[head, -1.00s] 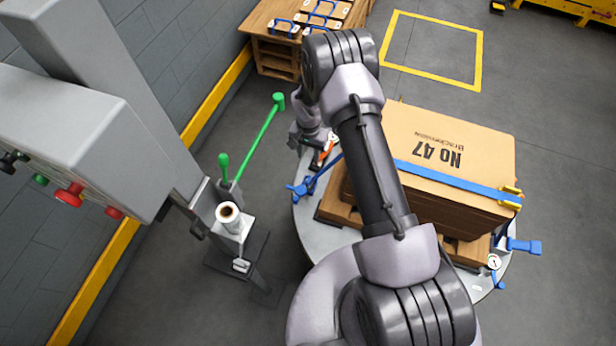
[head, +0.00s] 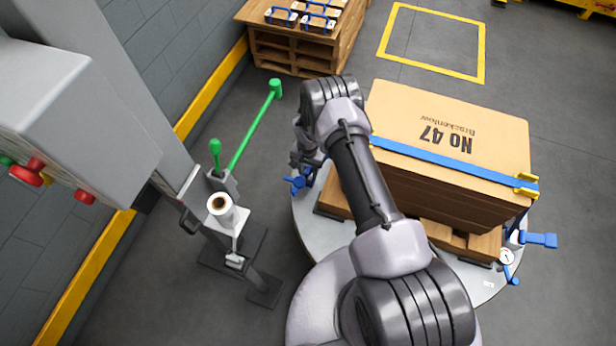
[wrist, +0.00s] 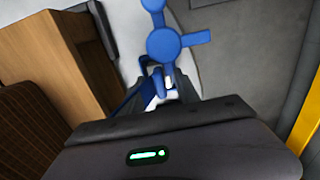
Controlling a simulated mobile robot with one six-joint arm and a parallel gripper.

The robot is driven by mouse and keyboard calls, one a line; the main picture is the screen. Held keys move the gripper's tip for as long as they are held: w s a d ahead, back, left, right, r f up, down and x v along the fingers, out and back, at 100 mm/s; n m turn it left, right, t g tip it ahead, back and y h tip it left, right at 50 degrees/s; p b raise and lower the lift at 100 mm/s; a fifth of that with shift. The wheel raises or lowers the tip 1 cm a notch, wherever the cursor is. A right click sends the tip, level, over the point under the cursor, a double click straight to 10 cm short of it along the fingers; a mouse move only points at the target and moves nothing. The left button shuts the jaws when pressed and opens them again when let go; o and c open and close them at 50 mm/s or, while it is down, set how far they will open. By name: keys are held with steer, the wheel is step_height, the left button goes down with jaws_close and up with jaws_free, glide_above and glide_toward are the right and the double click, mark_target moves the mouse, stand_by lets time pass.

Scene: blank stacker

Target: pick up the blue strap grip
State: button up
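The blue strap grip (head: 298,182) sticks out at the left edge of the round table, beside the strapped box. In the wrist view the blue grip (wrist: 164,45), with a round hub and arms, lies just beyond my fingers. My gripper (wrist: 163,76) points at it, with its dark fingers apart and thin blue parts showing between them. Contact is not clear. In the head view my wrist is right at the grip and hides part of it; my fingertips are hidden there.
A cardboard box (head: 450,120) with a blue strap (head: 440,158) sits on a wooden pallet (head: 455,236) on the round table (head: 310,226). A grey post with a green lever (head: 252,128) and a white roll (head: 222,210) stands left. Floor between them is clear.

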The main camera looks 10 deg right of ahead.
steer(key=shift+r, duration=0.1)
jaws_close()
steer(key=shift+r, duration=0.15)
